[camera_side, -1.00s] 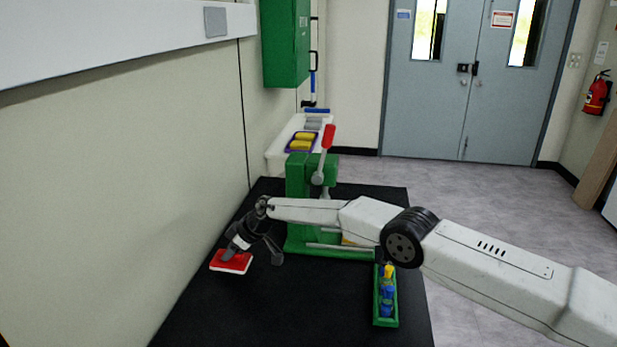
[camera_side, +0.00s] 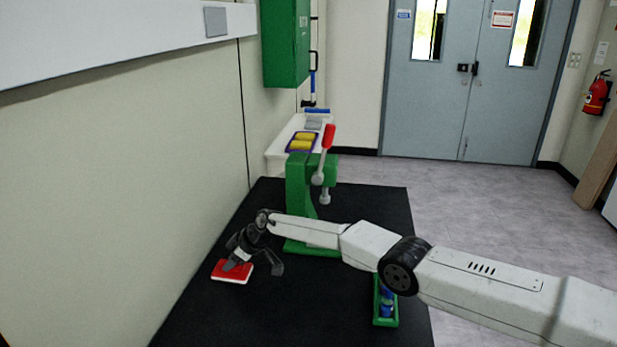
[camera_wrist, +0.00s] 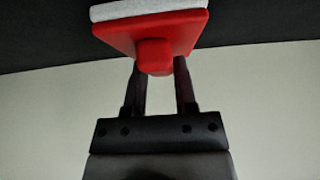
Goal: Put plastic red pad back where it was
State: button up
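The red plastic pad (camera_side: 232,273) is at the left of the black table in the side view, near the wall. It is a flat red plate with a pale layer beneath and a red knob. In the wrist view the pad (camera_wrist: 155,32) is at the top, with the knob between the two dark fingers. My gripper (camera_side: 237,262) is shut on this knob; its fingers also show in the wrist view (camera_wrist: 158,68). The pad is low over the black surface; I cannot tell whether it touches.
A green press (camera_side: 298,195) with a red-tipped lever stands behind my arm. A green rack (camera_side: 385,322) with blue items is at the table's front right, partly behind my arm. A white shelf (camera_side: 278,153) holds yellow items. The left front of the black table (camera_side: 270,315) is clear.

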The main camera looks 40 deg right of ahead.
jog(key=o, duration=0.4)
jog(key=shift+d+r, duration=0.1)
jog(key=shift+r, duration=0.25)
jog(key=shift+s+d+r, duration=0.15)
jog(key=shift+r, duration=0.15)
jog(key=shift+v, duration=0.95)
jog(key=v, duration=0.8)
jog(key=shift+s+d+r, duration=0.2)
jog(key=shift+s, duration=0.1)
dwell(0.4)
